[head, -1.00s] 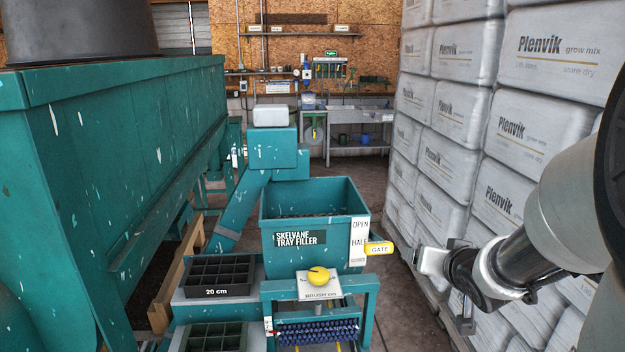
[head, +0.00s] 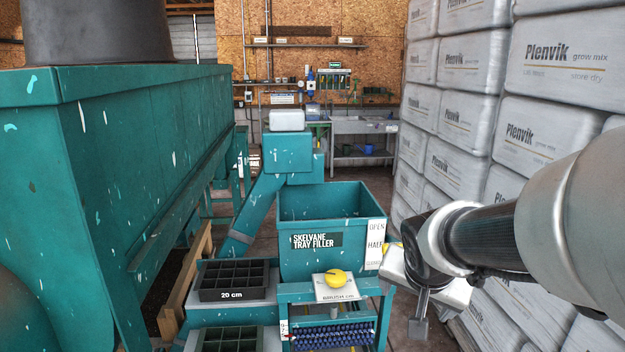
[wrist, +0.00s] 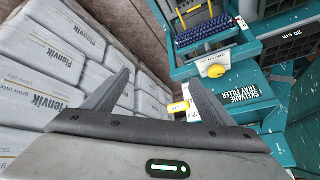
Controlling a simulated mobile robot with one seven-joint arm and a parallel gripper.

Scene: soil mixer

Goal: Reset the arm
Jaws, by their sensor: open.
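My arm (head: 500,235) reaches in from the right in the head view. My gripper (wrist: 158,100) is open and empty in the wrist view, its two dark fingers apart. In the head view my gripper is beside the right side of the teal tray filler (head: 300,262) and partly hides its yellow gate handle. The gate handle (wrist: 178,107) shows between the fingers in the wrist view, apart from them. A scale plate (head: 376,240) marked OPEN and HALF is on the filler's right side.
White Plenvik bags (head: 470,105) are stacked as a wall close on the right. A large teal mixer (head: 115,170) fills the left. A yellow knob (head: 336,278) sits above a blue brush roller (head: 333,336). Black trays (head: 232,279) stand at the filler's left.

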